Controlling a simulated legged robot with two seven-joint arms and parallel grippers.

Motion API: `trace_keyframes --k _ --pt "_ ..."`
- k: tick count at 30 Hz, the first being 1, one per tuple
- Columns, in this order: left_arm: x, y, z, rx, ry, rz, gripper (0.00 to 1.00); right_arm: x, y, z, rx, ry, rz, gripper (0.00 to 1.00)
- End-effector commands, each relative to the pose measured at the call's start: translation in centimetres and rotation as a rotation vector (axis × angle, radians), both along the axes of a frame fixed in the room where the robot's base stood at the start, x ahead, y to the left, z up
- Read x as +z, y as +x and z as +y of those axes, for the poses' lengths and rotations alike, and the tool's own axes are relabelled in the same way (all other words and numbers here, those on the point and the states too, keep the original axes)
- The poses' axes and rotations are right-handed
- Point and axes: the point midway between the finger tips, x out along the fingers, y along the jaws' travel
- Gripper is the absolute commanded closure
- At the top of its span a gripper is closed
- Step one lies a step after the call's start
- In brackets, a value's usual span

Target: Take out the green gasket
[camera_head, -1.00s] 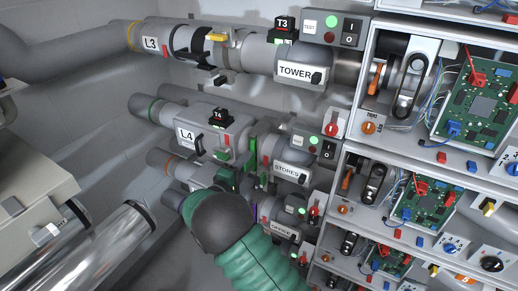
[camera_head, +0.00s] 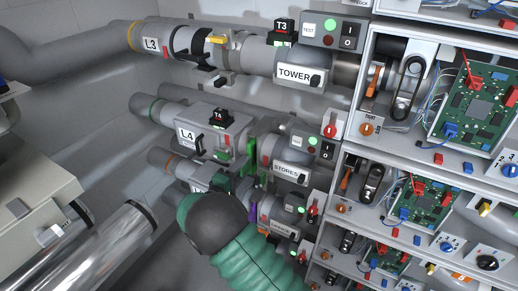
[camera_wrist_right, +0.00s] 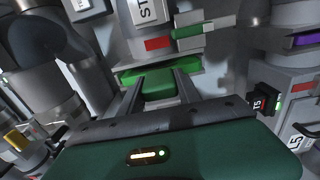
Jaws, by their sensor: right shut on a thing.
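The green gasket (camera_wrist_right: 185,66) is a bright green strip with a darker green tab, set across a grey pipe housing in the right wrist view. It shows in the head view as an upright green strip (camera_head: 252,160) between the L4 housing and the STORES unit. My right gripper (camera_wrist_right: 158,88) has its two dark fingers on either side of the green tab and is shut on it. In the head view my right arm's green sleeve and dark wrist hide much of this gripper (camera_head: 238,168). My left gripper is out of view.
The L4 housing (camera_head: 215,135) stands left of the gasket, and the STORES unit (camera_head: 290,157) is close on its right. The TOWER pipe (camera_head: 255,52) runs above. A shelf with circuit boards (camera_head: 472,95) fills the right side. A purple piece (camera_head: 253,212) sits below.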

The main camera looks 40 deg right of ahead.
Motion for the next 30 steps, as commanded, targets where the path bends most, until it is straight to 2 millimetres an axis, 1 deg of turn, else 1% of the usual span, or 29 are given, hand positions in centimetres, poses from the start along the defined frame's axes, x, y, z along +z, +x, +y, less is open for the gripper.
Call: trace_keyframes --k 4,14,30 --pt "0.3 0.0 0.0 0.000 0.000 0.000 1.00 -0.2 -0.2 0.6 0.004 0.005 0.005 1.00" --pt "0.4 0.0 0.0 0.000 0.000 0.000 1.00 -0.2 -0.3 0.9 0.004 0.005 0.004 1.00" --pt "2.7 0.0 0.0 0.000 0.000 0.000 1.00 -0.1 -1.9 4.9 0.005 0.005 0.005 1.00"
